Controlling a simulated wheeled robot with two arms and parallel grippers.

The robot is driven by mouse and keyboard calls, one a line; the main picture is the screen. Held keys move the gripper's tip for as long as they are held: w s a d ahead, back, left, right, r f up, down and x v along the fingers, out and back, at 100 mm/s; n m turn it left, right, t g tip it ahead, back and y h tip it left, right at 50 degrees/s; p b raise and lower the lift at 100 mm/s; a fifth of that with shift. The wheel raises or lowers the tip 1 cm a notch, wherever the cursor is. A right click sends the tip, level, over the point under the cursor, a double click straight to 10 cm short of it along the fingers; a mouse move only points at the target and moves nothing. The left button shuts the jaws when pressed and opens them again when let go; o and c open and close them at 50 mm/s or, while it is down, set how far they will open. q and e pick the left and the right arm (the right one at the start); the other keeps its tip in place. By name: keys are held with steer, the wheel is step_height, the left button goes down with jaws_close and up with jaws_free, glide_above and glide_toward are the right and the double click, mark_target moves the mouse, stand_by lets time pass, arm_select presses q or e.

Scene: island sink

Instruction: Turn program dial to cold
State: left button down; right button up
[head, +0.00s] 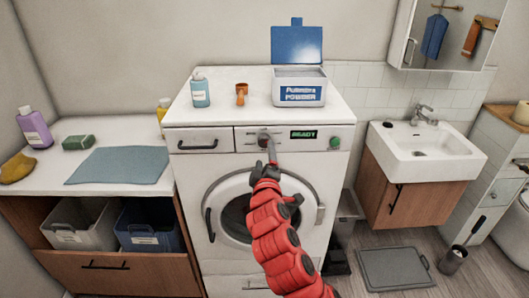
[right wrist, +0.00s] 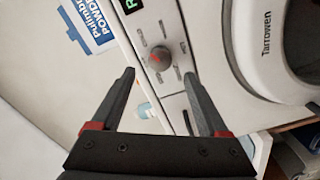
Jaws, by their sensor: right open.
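The program dial (head: 264,141) is a grey knob on the washing machine's (head: 188,160) front panel. In the right wrist view the dial (right wrist: 160,58) shows a red mark, with small labels around it too small to read. My right gripper (head: 271,152) is just in front of and below the dial in the head view. In the right wrist view my right gripper (right wrist: 158,73) is open, its fingers apart and the dial seen beyond their tips, between them. I cannot tell whether a finger touches it. My left gripper is not in view.
A green display (head: 303,134) reads READY, with a green button (head: 334,143) to its right. A drawer (head: 198,143) is left of the dial. The round door (head: 232,190) is below.

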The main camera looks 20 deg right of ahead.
steer(key=p+v, duration=0.6)
steer(key=v, duration=0.4)
steer(key=shift+s, duration=0.4)
steer(key=shift+a, duration=0.1)
